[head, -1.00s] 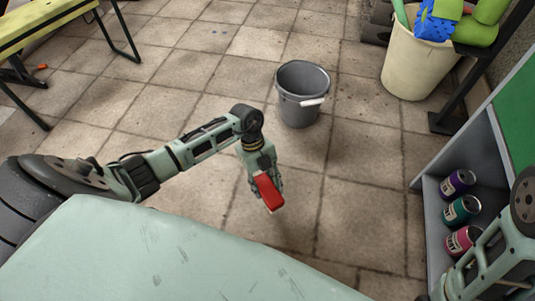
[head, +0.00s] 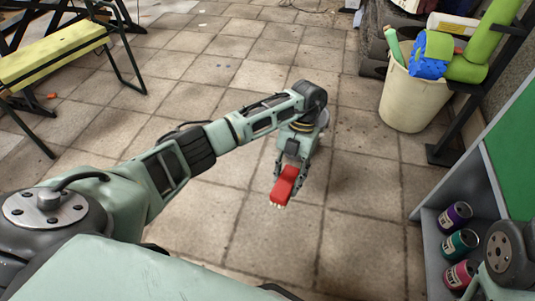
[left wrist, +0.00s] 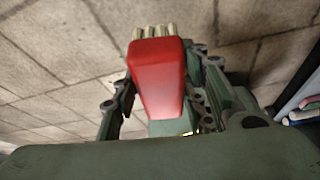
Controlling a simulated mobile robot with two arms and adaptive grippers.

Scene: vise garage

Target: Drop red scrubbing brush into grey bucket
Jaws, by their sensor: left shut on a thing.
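The red scrubbing brush (head: 285,184) is held in my left gripper (head: 289,178), which is shut on it in front of my body, above the tiled floor. In the left wrist view the brush (left wrist: 158,78) sits between the two fingers, with pale bristles at its far end. My right gripper is out of view.
A cream bin (head: 412,98) with green and blue things stands at the back right. A shelf unit (head: 430,235) with several cans (head: 460,244) is at the right. A yellow bench (head: 55,62) stands at the left. Tiled floor between is open.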

